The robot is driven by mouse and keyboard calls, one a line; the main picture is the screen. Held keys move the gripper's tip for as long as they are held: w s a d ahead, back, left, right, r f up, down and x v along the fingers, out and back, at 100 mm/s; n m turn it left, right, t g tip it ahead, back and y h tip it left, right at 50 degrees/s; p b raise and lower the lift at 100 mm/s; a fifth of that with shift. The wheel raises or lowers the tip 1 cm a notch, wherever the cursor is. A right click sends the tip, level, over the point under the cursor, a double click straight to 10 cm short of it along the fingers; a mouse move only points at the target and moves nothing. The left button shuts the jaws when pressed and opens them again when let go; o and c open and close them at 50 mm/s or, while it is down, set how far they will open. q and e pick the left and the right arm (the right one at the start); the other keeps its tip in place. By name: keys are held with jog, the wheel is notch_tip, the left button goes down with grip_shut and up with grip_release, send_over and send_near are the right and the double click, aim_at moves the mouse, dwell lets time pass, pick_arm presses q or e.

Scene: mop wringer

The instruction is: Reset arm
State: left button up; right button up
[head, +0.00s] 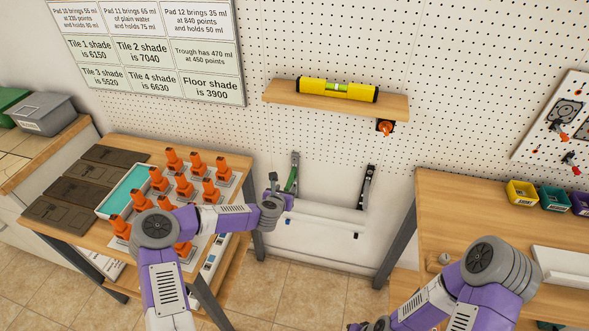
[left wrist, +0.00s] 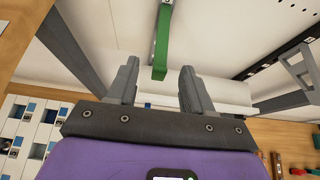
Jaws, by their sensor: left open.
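My left gripper (head: 281,193) is in front of the wall, close to a lever with a green part (head: 291,180). In the left wrist view its two fingers (left wrist: 157,88) are apart with nothing between the tips. The green bar (left wrist: 163,45) shows just beyond them; I cannot tell whether it touches. A second dark lever (head: 368,187) stands to the right, clear of the gripper. A white trough-like unit (head: 318,232) lies below both levers. My right arm is at the lower right; its gripper end (head: 376,325) is cut by the bottom edge.
The left table holds several orange clamp-like pieces (head: 184,184), dark pads (head: 75,190) and a teal tray (head: 128,190). A wall shelf (head: 390,106) bears a yellow level (head: 337,90); an orange knob (head: 387,128) is below. The right table (head: 460,215) holds coloured bins (head: 553,198).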

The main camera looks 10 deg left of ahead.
pick_arm(q)
jog(key=v, duration=0.5)
jog(key=s+d+f+m+g+h, duration=0.25)
jog(key=s+d+f+m, duration=0.3)
jog(key=s+m, duration=0.3)
jog(key=s+d+f+m+g+h, duration=0.25)
jog(key=s+d+f+m, duration=0.35)
jog(key=m, duration=0.3)
jog(key=s+a+f+m+g, duration=0.1)
jog(key=s+f+m+g, duration=0.1)
jog(key=s+m, duration=0.5)
jog(key=s+a+f+m+g+y, duration=0.1)
jog(key=s+f+m+g, duration=0.2)
jog(key=s+m, duration=0.5)
jog(key=s+g, duration=0.1)
jog(key=s, duration=0.4)
jog(key=shift+s+a+f+g+p, duration=0.3)
jog(key=shift+a+p, duration=0.1)
jog(key=shift+m, duration=0.25)
jog(key=shift+c, duration=0.8)
jog(key=shift+w+d, duration=0.1)
